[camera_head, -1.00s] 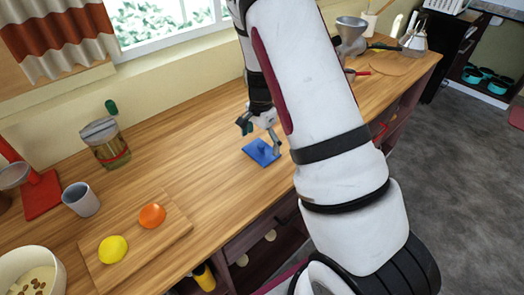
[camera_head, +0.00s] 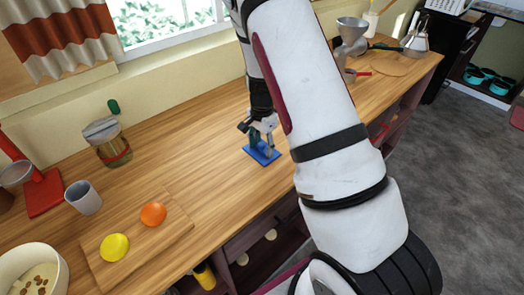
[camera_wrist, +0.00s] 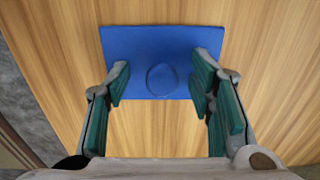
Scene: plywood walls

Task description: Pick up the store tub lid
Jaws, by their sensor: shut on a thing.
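The store tub lid (camera_head: 264,160) is a flat blue rectangular plate with a round knob, on the wooden counter. My gripper (camera_head: 262,147) is down over the lid. In the wrist view my gripper (camera_wrist: 161,75) has its green-padded fingers on either side of the knob. It is shut on the lid, though the exact contact is hard to see. The lid seems to rest on the counter still.
A board (camera_head: 179,240) with a yellow piece (camera_head: 114,247) and an orange piece (camera_head: 153,214) lies front left. A grey cup (camera_head: 83,198), a glass jar (camera_head: 110,146) and a white bowl (camera_head: 32,266) stand left. Counter around the lid is clear.

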